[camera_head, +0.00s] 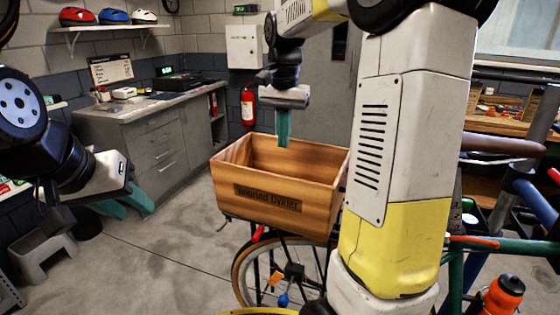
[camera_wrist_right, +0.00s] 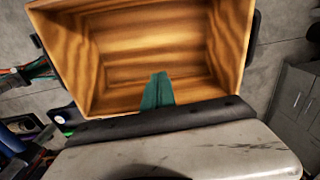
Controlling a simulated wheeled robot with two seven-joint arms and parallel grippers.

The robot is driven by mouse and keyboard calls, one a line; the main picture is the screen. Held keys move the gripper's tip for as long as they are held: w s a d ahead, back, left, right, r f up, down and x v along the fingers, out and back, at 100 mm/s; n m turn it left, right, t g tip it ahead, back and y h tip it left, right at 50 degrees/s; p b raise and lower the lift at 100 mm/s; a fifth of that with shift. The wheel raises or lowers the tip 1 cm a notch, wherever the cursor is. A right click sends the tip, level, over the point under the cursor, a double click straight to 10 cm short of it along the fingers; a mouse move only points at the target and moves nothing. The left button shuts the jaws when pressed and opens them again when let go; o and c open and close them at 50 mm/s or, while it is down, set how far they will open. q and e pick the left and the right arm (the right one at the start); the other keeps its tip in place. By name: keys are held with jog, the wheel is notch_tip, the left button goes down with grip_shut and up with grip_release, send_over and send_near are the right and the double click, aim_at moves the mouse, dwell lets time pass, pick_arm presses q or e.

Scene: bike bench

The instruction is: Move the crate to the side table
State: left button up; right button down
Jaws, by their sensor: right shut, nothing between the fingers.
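The wooden crate (camera_head: 280,206) has dark lettering on its front and sits above a bicycle wheel, in the middle of the head view. Its open top faces up, and its inside (camera_wrist_right: 165,45) looks empty in the right wrist view. My right gripper (camera_head: 283,140) points down over the crate's opening. Its teal fingers (camera_wrist_right: 158,90) are shut with nothing between them; I cannot tell whether they touch the crate. My left gripper (camera_head: 128,205) is open and empty, left of the crate and apart from it. A grey cabinet with a worktop (camera_head: 135,112) stands at the back left; I cannot tell if it is the side table.
The bicycle wheel (camera_head: 285,270) is under the crate, and frame tubes (camera_head: 500,243) are at the right. An orange bottle (camera_head: 503,297) is at the lower right. A pale stool (camera_head: 42,254) stands at the lower left. The floor between stool and wheel is clear.

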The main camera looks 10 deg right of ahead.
aim_at(289, 163)
jog(key=f, duration=1)
jog(key=shift+w+d+f, duration=0.2)
jog(key=shift+w+f, duration=0.1)
jog(key=shift+w, duration=0.05)
jog(key=shift+w+d+r, duration=0.1)
jog(key=shift+w+d, duration=0.65)
jog(key=shift+w, duration=0.35)
pick_arm(q)
jog(key=shift+d, duration=0.1)
pick_arm(e)
jog(key=shift+w+d, duration=0.3)
jog(key=shift+w, duration=0.15)
